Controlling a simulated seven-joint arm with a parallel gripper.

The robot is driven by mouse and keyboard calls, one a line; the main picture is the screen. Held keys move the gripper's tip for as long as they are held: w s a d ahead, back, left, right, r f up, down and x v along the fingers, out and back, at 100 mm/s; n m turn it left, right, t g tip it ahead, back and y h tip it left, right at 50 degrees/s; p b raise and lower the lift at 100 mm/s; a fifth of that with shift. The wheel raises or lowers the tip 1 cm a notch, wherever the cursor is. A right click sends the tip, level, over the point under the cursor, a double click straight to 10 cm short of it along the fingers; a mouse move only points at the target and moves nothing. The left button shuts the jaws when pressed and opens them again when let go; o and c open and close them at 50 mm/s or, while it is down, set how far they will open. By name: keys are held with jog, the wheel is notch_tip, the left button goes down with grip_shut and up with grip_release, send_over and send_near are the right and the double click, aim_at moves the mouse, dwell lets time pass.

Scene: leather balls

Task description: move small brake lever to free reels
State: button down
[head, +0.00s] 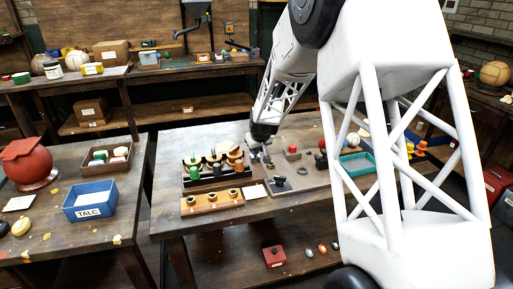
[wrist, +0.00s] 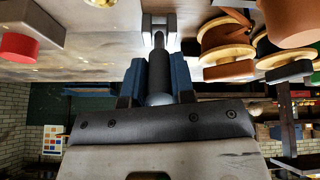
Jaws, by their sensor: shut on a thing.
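My gripper (head: 262,153) reaches down at the right end of the reel rack in the head view. In the wrist view its two blue-padded fingers (wrist: 154,78) are shut around a dark, rounded handle, the small brake lever (wrist: 158,72). The lever's far end meets a pale metal bracket (wrist: 159,27). Orange-brown reels (wrist: 225,42) with pale flanges are close beside the lever, apart from the fingers. In the head view the reels (head: 235,154) stand in a row on a dark rack; the lever is too small to make out there.
A wooden strip with dark rings (head: 212,202) lies in front of the rack, beside a white card (head: 252,191). A grey board (head: 305,181) with a dark clamp is to the right. A teal tray (head: 356,164) stands beyond it. My arm hides much of the right side.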

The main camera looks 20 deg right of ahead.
dwell(0.4)
jog(key=c, duration=1)
grip_release()
jog(key=shift+o, duration=0.2)
jog(key=shift+s+r, duration=0.1)
jog(key=v, duration=0.7)
jog(key=shift+s+r, duration=0.2)
jog(key=shift+r, duration=0.05)
